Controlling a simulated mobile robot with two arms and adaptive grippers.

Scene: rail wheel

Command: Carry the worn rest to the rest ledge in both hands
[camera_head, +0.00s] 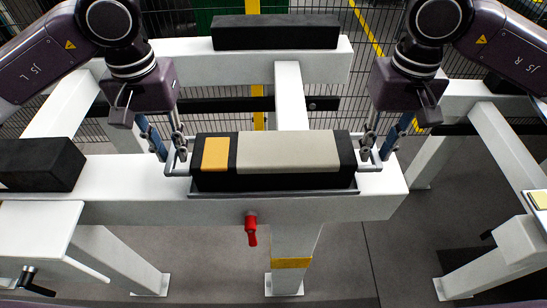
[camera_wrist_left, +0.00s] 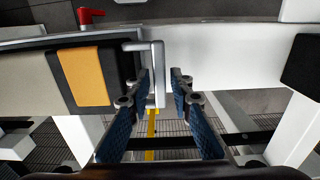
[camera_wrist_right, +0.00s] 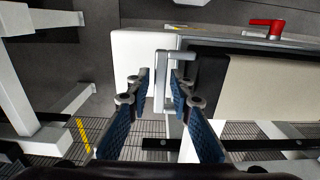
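The worn rest (camera_head: 290,155) is a black block with a beige pad and an orange band near its left end. It lies in a shallow grey tray on the front white beam, with a grey metal handle at each end. My left gripper (camera_head: 172,152) is at the left handle; in the left wrist view the handle bar (camera_wrist_left: 158,80) stands between its spread fingers (camera_wrist_left: 162,76). My right gripper (camera_head: 376,152) is at the right handle; in the right wrist view that handle bar (camera_wrist_right: 160,80) stands between spread fingers (camera_wrist_right: 159,76). I cannot tell which surface is the rest ledge.
A black block (camera_head: 275,32) lies on the rear white beam, and another (camera_head: 40,164) lies on the left of the front beam. A red lever (camera_head: 251,229) hangs below the tray. White frames stand at both sides, with mesh fence behind.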

